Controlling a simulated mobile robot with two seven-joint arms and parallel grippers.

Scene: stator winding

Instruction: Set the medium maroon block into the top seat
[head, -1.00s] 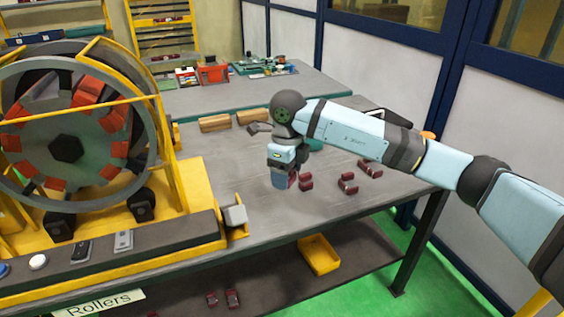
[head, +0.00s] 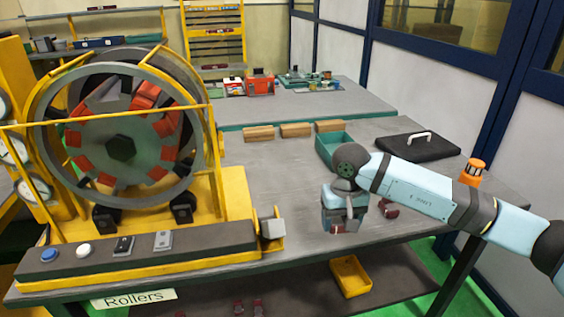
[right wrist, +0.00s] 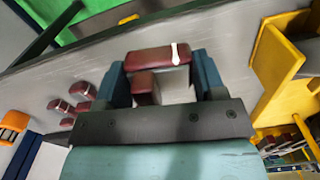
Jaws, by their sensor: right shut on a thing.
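My right gripper (head: 338,222) is shut on a maroon block (right wrist: 152,59) with a white stripe. The right wrist view shows the block between the two blue fingers, and a maroon bit (head: 338,228) shows under the gripper in the head view. The gripper hangs over the table's front part, right of the stator (head: 120,148). The stator is a round ring in a yellow frame with red blocks around its inside. Its top seat is hard to make out behind the rim and bars. My left gripper is not in view.
Several more maroon blocks (right wrist: 60,105) lie on the table (head: 260,180) away from the gripper. A grey cube (head: 272,228) on a yellow bracket stands between the stator and the gripper. A teal bin (head: 333,146), wooden bars (head: 296,130) and a black case (head: 420,146) are further back.

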